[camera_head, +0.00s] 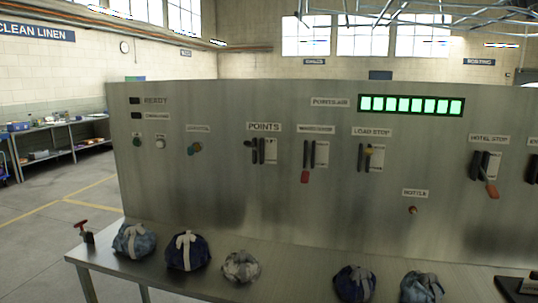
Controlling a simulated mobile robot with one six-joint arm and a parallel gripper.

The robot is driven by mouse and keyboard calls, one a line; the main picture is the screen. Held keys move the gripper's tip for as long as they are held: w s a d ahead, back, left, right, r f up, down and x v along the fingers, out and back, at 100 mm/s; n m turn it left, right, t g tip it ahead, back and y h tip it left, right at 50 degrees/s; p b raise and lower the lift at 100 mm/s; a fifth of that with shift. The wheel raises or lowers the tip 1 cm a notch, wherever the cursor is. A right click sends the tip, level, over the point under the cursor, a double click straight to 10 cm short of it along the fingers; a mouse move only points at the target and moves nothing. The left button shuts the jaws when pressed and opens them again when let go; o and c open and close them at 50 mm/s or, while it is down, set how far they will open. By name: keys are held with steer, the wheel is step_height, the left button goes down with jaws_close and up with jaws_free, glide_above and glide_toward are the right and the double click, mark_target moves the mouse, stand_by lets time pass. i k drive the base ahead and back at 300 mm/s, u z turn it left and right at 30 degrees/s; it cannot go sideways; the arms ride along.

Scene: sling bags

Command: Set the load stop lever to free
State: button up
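My gripper is not in view.
Several tied bags, including a dark blue one (187,251), sit on the steel ledge (200,285) below the panel.

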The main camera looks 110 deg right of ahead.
mark_target(368, 151)
steer(key=z, duration=2)
steer(key=k, duration=0.15)
steer(key=z, duration=2.8)
steer(key=k, duration=0.85)
steer(key=u, duration=0.25)
steer(key=i, duration=0.85)
steer(key=z, duration=0.1)
